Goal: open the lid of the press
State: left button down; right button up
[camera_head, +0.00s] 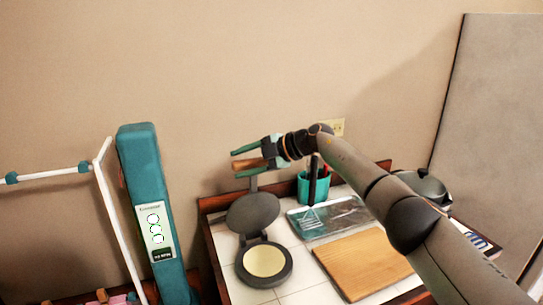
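The press is a dark grey round device on the white tiled tabletop. Its lid (253,213) stands raised at the back, and its base (264,281) shows a pale yellow round plate (264,261). A stem rises from the lid toward a brown handle (246,164). My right gripper (238,165) is at the handle, with its teal fingers apart, one above and one below it. I see no clear finger contact with the handle. My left gripper is not in view.
A wooden board (362,264), a glass tray (335,219) and a teal utensil cup (313,188) stand right of the press. A dark pot (425,187) is partly behind my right arm. A teal box (150,180) and white rack (117,215) stand left.

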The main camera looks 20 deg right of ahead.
jog(key=b+v, duration=0.2)
jog(key=v, duration=0.9)
jog(key=shift+f, duration=0.15)
